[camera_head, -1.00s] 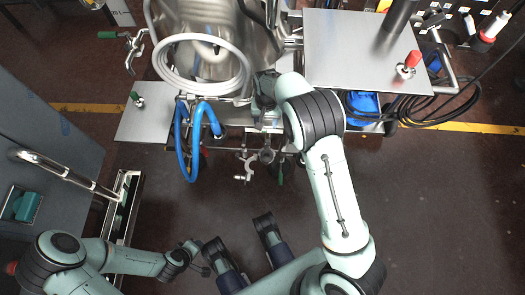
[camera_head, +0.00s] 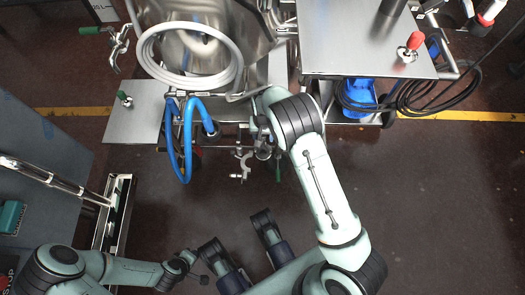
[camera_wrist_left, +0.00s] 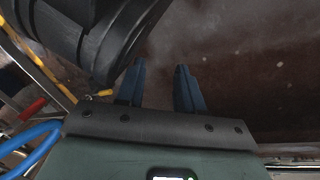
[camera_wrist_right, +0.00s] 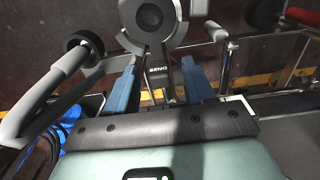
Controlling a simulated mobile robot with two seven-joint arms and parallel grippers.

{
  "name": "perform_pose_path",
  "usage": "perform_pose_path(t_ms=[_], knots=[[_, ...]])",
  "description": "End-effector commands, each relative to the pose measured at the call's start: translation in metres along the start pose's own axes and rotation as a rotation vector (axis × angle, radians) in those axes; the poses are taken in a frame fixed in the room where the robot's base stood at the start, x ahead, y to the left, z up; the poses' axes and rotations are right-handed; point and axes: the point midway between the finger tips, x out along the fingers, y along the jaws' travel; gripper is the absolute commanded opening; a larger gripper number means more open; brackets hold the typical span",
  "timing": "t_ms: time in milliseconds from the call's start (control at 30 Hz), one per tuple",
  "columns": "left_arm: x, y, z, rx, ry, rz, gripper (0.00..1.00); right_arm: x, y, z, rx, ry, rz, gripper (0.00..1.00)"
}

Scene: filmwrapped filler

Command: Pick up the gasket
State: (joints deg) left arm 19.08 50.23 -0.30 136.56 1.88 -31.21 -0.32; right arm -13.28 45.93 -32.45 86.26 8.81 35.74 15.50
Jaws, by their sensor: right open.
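My right gripper (camera_wrist_right: 160,88) is open in the right wrist view, its two blue fingers apart. A grey round part with a centre hole and a dark lettered stem (camera_wrist_right: 152,22) lies just beyond and between the fingertips; I cannot tell whether it is the gasket. Nothing is clearly clasped. In the head view my right arm reaches to the steel machine (camera_head: 205,60), and its forearm hides much of the hand. My left gripper (camera_wrist_left: 160,88) is open and empty in the left wrist view, over dark floor. I cannot clearly identify a gasket in any view.
A coiled white hose (camera_head: 150,62) and a blue hose (camera_head: 187,150) hang on the machine. A small metal fitting (camera_head: 242,165) sits below it. A steel tabletop (camera_head: 345,45) is at the upper right. A grey cabinet (camera_head: 45,140) stands at left. The floor at lower right is clear.

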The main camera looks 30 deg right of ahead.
Motion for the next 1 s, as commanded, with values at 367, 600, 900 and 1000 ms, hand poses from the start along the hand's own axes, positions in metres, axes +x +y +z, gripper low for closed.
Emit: perform_pose_path(t_ms=[367, 600, 900, 1000], knots=[[-0.001, 0.000, 0.000, -0.001, 0.000, -0.001, 0.37, 0.000, 0.000, 0.000, 0.001, 0.001, -0.001, 0.00], [-0.001, 0.000, 0.000, -0.001, 0.001, 0.000, 0.37, -0.001, 0.000, 0.000, 0.001, 0.001, -0.001, 0.00], [-0.021, 0.018, -0.022, 0.017, 0.073, 0.031, 0.37, -0.043, -0.001, -0.001, 0.001, 0.004, -0.004, 0.00], [-0.030, 0.027, -0.031, 0.026, 0.104, 0.048, 0.37, -0.065, -0.001, -0.001, 0.001, 0.004, -0.004, 0.00]])
